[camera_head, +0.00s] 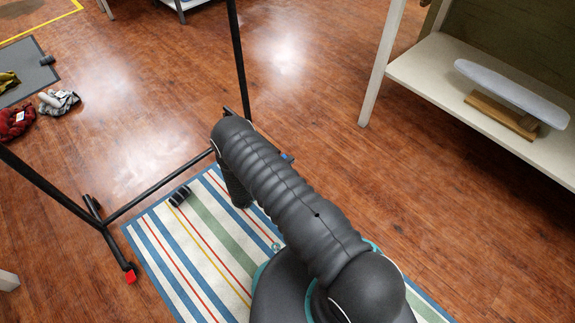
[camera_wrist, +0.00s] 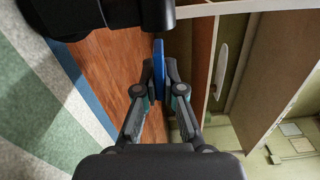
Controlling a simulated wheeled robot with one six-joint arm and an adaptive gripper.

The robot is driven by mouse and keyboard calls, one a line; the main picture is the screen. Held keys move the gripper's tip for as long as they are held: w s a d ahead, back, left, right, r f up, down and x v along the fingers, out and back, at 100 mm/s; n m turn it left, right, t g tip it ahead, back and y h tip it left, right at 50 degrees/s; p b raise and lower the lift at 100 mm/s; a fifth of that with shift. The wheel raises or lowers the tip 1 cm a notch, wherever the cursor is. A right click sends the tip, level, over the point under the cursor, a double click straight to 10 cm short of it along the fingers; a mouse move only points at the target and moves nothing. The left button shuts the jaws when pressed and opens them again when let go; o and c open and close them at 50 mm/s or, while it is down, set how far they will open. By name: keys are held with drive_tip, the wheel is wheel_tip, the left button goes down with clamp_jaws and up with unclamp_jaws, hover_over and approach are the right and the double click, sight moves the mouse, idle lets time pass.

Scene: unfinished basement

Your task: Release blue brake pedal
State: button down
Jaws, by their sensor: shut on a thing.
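The blue brake pedal (camera_wrist: 158,62) is a thin blue plate in the wrist view, standing upright between my fingertips. My gripper (camera_wrist: 159,78) is shut on it, with a finger on each side. A small blue bit of the pedal (camera_head: 288,157) shows in the head view just past my arm. My arm hides my gripper and most of the pedal there. A dark rounded part (camera_wrist: 100,14), which looks like a caster, fills the top of the wrist view close to the pedal.
A black wheeled rack frame (camera_head: 160,185) stands at left, with a red pedal (camera_head: 130,276) on one caster. A striped rug (camera_head: 190,250) lies beneath. A white shelf unit (camera_head: 440,75) holds an ironing board (camera_head: 510,92). Clothes (camera_head: 58,102) lie at left. Wood floor is open between rack and shelf.

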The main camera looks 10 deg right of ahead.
drive_tip(key=n, duration=0.1)
drive_tip(key=r+n+b, duration=0.1)
drive_tip(key=n, duration=0.1)
drive_tip(key=shift+w+a+r+n+b, duration=0.1)
drive_tip(key=shift+r+n+b, duration=0.2)
drive_tip(key=shift+n, duration=0.45)
drive_tip(key=shift+w+r+n+b, duration=0.15)
drive_tip(key=shift+n+b, duration=0.1)
drive_tip(key=shift+n, duration=0.5)
drive_tip(key=shift+s, duration=0.1)
drive_tip(key=c, duration=1.3)
unclamp_jaws()
drive_tip(key=v, duration=1.2)
